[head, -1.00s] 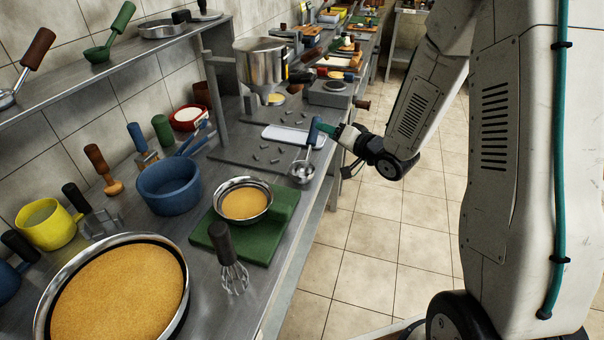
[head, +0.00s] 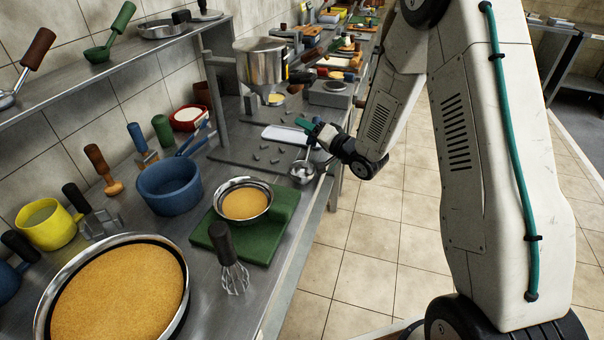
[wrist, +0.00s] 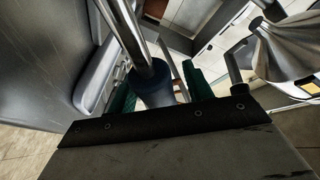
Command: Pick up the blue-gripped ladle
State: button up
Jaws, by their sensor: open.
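The ladle (head: 302,172) stands near the front edge of the steel counter, its metal bowl low and its shaft rising to the grip. In the head view my gripper (head: 314,129) is at the top of the ladle and mostly hides the grip. In the wrist view the dark blue grip (wrist: 153,86) sits between the green fingers of my gripper (wrist: 158,92), and the shiny shaft runs to the upper left. The fingers are open around the grip. Whether either finger touches it cannot be told.
A white tray (head: 290,134) and small grey pieces lie behind the ladle. A metal hopper (head: 262,66) stands at the back left. A green board (head: 270,238) with a filled bowl, a blue pot (head: 169,189) and a whisk (head: 230,262) are nearer. The floor right of the counter is clear.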

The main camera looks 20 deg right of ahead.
grip_shut()
